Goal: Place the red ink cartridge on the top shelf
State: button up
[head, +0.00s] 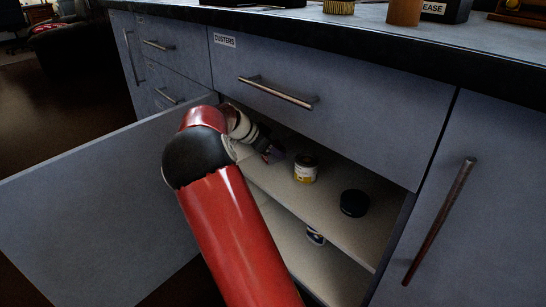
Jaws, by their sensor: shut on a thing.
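My gripper (266,149) is small and dim at the end of my red arm, inside the open cabinet. It is shut on a small dark, reddish thing (273,155), which I take to be the red ink cartridge; its shape and label are too small to read. The top shelf (325,215) is a pale board below the drawer marked DUSTERS. The held thing shows over the back left part of this shelf; I cannot tell whether it touches the board. My arm hides the shelf's left part.
On the top shelf stand a yellow and white jar (305,168) and a round black container (354,203). A lower shelf (308,268) holds a partly hidden small item (315,236). The open cabinet door (100,205) spreads left. The drawer (330,95) above is shut. Shelf space between jar and front edge is clear.

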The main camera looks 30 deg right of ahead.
aim_at(272, 157)
jog(key=shift+w+d, duration=0.1)
jog(key=shift+w, duration=0.15)
jog(key=shift+f, duration=0.25)
notch_tip(272, 157, down, 3)
jog(key=shift+f+b, duration=0.1)
jog(key=shift+b, duration=0.35)
jog(key=o, duration=1.1)
jog(key=shift+c, duration=0.2)
